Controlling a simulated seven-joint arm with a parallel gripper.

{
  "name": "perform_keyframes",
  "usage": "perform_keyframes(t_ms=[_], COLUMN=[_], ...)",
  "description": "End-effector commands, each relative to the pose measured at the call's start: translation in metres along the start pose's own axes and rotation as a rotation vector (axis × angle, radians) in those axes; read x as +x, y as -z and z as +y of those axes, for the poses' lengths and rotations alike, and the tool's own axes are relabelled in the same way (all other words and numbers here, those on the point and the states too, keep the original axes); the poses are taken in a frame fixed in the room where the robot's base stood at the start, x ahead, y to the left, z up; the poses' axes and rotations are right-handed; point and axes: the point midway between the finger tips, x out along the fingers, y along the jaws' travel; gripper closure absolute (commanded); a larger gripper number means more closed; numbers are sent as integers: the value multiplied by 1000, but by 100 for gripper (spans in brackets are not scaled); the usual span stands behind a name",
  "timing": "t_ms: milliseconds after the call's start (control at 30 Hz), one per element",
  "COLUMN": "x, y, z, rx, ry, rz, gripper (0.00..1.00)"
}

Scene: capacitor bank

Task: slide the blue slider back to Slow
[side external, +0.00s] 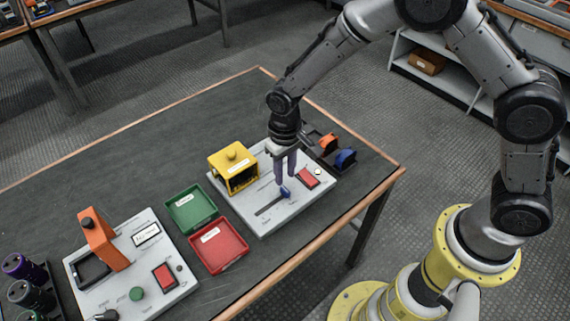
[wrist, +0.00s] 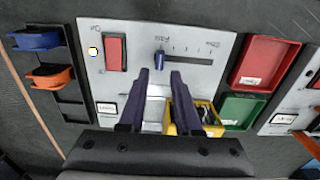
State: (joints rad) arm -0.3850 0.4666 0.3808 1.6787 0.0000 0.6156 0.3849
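The blue slider (side external: 285,192) sits on a grey-white panel (side external: 262,222) in the side view, at one end of its dark slot. In the wrist view the blue slider (wrist: 160,60) stands at the "Fast" end of the scale, with tick marks running right towards the other label, which looks like "Slow". My gripper (side external: 286,180) is open and points down just above the slider. In the wrist view my gripper (wrist: 157,74) has one fingertip on each side of the slider, apart from it. Whether the tips reach down to its height is unclear.
A red switch (wrist: 116,54) and a small white button (wrist: 94,51) are on the panel. A yellow cover (side external: 233,165) stands at its far-left corner. Green (side external: 191,208) and red (side external: 219,246) trays lie left. Orange and blue holders (side external: 345,158) stand beyond the panel's right side.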

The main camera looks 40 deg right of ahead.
Motion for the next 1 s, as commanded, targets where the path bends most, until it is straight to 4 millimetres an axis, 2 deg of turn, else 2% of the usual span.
perform_keyframes(t_ms=[500,1000], x=[45,56], y=[-1,0], z=[0,0], rx=[0,0], ry=[-1,0], rz=[-2,1], gripper=[68,68])
